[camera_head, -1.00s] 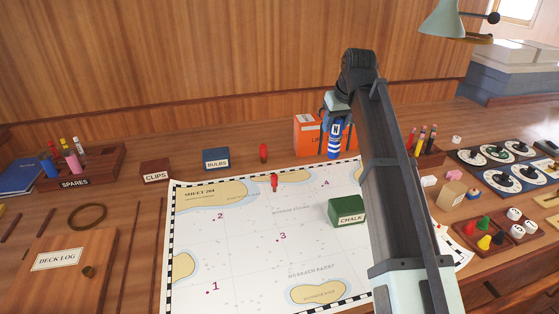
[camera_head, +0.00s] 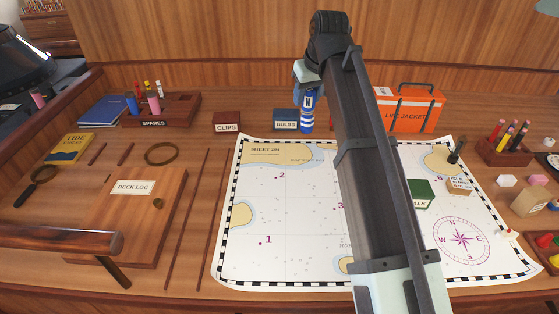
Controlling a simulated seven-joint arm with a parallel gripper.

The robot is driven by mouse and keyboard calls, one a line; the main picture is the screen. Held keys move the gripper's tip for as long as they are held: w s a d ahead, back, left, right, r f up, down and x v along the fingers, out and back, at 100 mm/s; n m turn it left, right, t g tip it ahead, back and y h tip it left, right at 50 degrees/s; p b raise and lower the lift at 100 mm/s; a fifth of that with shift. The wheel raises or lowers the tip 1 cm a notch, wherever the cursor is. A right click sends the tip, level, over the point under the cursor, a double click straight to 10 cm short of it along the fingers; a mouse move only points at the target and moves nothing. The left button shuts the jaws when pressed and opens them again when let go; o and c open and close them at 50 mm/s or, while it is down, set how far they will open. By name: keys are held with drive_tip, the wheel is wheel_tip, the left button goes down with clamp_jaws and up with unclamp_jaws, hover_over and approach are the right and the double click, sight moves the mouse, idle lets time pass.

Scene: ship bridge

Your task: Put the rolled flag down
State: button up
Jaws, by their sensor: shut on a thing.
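The rolled flag (camera_head: 307,116) is a blue roll with white bands and a white patch. It is upright in my gripper (camera_head: 308,88), which is shut on its upper part. In the head view it appears just right of the blue BULBS box (camera_head: 286,120), beyond the top edge of the chart (camera_head: 262,205). I cannot tell whether its lower end touches the desk. My arm hides part of the desk and chart to the right of the flag.
An orange LIFE JACKET case (camera_head: 416,108) stands at the back, right of my arm. A CLIPS box (camera_head: 227,122) and a SPARES rack (camera_head: 160,112) are to the left. A green CHALK box (camera_head: 422,192) sits on the chart, partly behind my arm.

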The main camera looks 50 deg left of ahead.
drive_tip(key=s+a+n, duration=0.1)
drive_tip(key=s+a, duration=0.4)
drive_tip(key=s, duration=0.2)
wheel_tip(320, 180, down, 10)
drive_tip(key=shift+w+d+m, duration=0.25)
drive_tip(key=shift+w+m, duration=0.15)
drive_tip(key=o, duration=1.1)
drive_tip(key=v, duration=1.2)
drive_tip(key=shift+w+d+r, duration=0.1)
drive_tip(key=shift+w+d, duration=0.05)
